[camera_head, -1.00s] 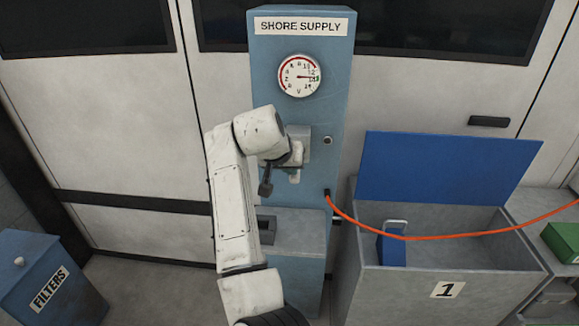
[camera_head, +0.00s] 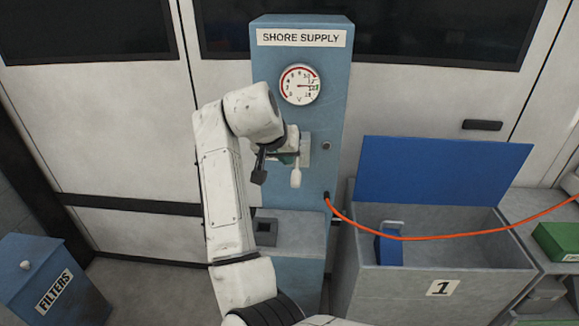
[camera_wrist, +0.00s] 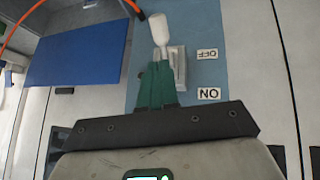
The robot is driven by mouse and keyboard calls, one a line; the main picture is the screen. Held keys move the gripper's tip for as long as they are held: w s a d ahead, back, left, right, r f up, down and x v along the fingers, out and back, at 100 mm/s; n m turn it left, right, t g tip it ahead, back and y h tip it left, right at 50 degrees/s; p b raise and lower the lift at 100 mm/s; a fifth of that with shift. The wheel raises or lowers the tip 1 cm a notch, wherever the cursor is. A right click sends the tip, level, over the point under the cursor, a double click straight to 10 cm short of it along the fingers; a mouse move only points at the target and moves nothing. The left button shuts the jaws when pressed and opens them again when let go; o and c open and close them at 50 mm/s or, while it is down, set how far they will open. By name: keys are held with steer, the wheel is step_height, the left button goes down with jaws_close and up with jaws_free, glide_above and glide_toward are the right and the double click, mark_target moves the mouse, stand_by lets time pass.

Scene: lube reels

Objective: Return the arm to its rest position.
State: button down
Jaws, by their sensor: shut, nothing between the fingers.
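My gripper (camera_wrist: 158,66) shows in the wrist view with its green fingers shut and empty. The fingertips overlap the switch plate in that view; I cannot tell whether they touch it. In the head view my white arm is raised and bent in front of the blue SHORE SUPPLY cabinet (camera_head: 302,70). The lever handle (camera_head: 296,178) hangs downward there, and my fingers are mostly hidden behind the wrist.
An orange cable (camera_head: 440,236) runs from the cabinet to the right, across an open grey crate (camera_head: 440,270) with a blue lid (camera_head: 440,185). A blue FILTERS bin (camera_head: 50,280) stands at lower left. A green box (camera_head: 558,243) is at right.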

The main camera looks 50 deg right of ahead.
steer(key=w+b+v, duration=0.1)
steer(key=v, duration=0.5)
steer(key=shift+s+r, duration=0.15)
steer(key=shift+s, duration=0.2)
steer(key=s+a+f+n+y+b, duration=0.1)
steer(key=s+f+n, duration=0.3)
steer(key=f, duration=0.7)
steer(key=s+f+n, duration=0.2)
steer(key=s+f, duration=0.5)
steer(key=f, duration=0.5)
steer(key=s+a+f+n+y, duration=0.1)
steer(key=s+a+f+y, duration=0.1)
steer(key=s+a+f, duration=0.2)
steer(key=s+a+f+n+g+y, duration=0.1)
steer(key=s+a+f, duration=0.3)
steer(key=s, duration=0.6)
steer(key=s+a+f+n+y, duration=0.2)
steer(key=s+a+f, duration=0.2)
steer(key=s+f, duration=0.2)
steer(key=shift+s+a+f+y+b, duration=0.4)
steer(key=shift+s+b, duration=0.05)
steer(key=shift+s, duration=0.05)
